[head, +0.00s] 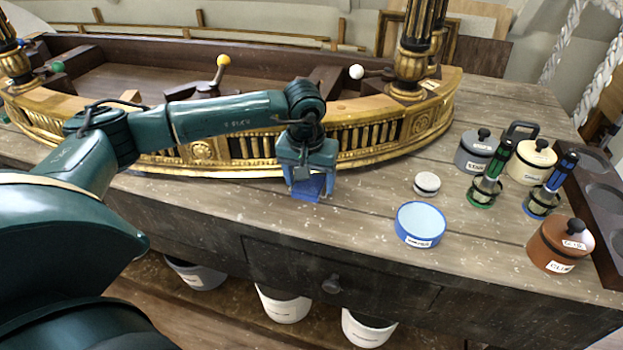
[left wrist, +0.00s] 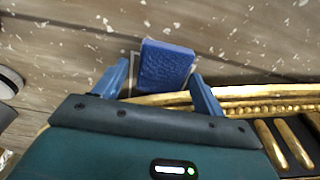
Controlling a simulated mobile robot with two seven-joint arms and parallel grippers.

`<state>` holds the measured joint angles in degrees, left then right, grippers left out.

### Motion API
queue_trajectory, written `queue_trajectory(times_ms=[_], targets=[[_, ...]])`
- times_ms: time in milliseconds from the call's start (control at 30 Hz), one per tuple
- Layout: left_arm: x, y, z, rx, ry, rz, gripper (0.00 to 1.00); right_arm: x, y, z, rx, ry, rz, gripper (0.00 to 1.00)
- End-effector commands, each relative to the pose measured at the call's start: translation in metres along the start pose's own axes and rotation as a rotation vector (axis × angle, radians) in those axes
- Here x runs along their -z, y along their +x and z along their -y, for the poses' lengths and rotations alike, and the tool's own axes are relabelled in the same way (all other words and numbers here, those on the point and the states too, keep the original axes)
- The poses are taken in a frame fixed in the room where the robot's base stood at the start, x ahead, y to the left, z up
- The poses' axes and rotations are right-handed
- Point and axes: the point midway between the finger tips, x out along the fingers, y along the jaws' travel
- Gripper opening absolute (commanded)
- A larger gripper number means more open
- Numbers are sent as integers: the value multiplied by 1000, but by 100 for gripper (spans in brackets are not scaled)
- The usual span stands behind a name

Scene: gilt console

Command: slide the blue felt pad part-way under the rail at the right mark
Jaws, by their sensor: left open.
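The blue felt pad (head: 309,188) lies on the wooden tabletop at the front of the gilt console. In the left wrist view the pad (left wrist: 165,65) sits ahead of and partly between my fingertips, beside a pale marked outline (left wrist: 134,72). The gilt rail (head: 365,158) runs just behind the pad; its gold edge (left wrist: 265,93) passes close to the pad's near end in the wrist view. My left gripper (head: 308,190) points down over the pad, fingers apart (left wrist: 160,84). My right gripper is not in view.
A dark tray (head: 600,205) lines the right edge. The table's front edge is close.

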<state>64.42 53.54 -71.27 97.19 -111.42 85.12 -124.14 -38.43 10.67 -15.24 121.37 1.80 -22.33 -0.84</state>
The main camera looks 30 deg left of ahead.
Motion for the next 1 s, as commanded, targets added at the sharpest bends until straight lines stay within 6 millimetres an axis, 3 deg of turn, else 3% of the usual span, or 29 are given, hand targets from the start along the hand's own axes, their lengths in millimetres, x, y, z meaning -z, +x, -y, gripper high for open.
queue_trajectory(times_ms=[67,500,700,1000], targets=[[9,-18,6,6,-11,-28,79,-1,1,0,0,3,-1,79],[2,-108,-2,-4,0,-18,79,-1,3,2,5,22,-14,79],[0,-126,-3,-5,3,-12,79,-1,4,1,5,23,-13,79],[0,-129,-4,-5,4,-9,79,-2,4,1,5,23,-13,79]])
